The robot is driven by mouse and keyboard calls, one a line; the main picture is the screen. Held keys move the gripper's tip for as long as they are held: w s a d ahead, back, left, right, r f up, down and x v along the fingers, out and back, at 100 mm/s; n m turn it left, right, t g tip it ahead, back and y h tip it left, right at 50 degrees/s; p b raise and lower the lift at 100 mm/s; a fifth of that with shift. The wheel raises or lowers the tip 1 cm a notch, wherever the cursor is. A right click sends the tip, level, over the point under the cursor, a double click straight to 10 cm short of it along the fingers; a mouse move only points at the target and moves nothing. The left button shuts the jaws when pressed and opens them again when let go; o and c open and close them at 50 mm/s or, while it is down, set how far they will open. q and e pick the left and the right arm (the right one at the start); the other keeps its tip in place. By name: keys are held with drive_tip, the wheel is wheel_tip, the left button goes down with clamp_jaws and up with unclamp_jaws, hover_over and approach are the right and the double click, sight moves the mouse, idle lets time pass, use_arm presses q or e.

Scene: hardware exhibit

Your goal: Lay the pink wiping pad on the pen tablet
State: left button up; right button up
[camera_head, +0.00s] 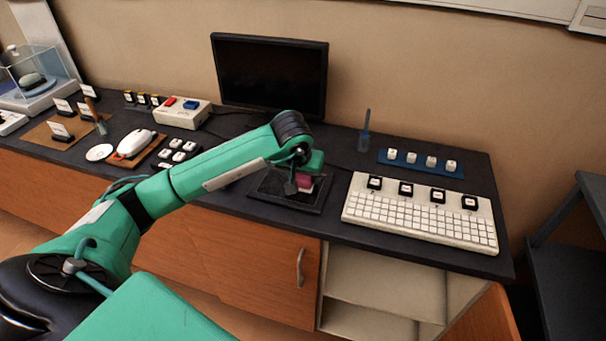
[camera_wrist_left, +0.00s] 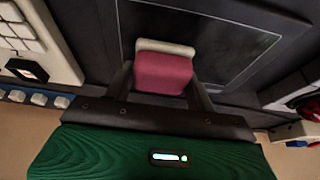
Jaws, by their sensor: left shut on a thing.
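The pink wiping pad (camera_wrist_left: 162,73) is a small pink block with a pale strip along one end. My left gripper (camera_wrist_left: 160,85) is shut on it, with a dark finger on each side. In the head view the pad (camera_head: 304,181) shows beside the left gripper (camera_head: 298,184), over the pen tablet. The pen tablet (camera_head: 311,205) is a dark flat slab in front of the monitor; in the left wrist view its outlined surface (camera_wrist_left: 225,40) lies behind the pad. I cannot tell whether the pad touches the tablet. My right gripper is not in view.
A white keyboard (camera_head: 420,215) with black keycaps on it lies right of the tablet. A monitor (camera_head: 268,75) stands behind. A white mouse (camera_head: 135,143) and several loose keycaps (camera_head: 178,150) lie to the left. A blue strip with pale keycaps (camera_head: 420,163) is at the back right.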

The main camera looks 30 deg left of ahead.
use_arm(q)
drive_tip(key=o, duration=1)
drive_tip(key=shift+c, duration=0.2)
drive_tip(key=shift+r, duration=0.1)
drive_tip(key=v, duration=0.2)
drive_tip(key=shift+s+r, duration=0.1)
drive_tip(key=shift+r, duration=0.25)
drive_tip(key=v, duration=0.9)
drive_tip(key=shift+s, duration=0.2)
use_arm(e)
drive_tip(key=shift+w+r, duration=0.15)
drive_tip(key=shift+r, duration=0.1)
use_arm(q)
drive_tip(key=shift+d, duration=0.1)
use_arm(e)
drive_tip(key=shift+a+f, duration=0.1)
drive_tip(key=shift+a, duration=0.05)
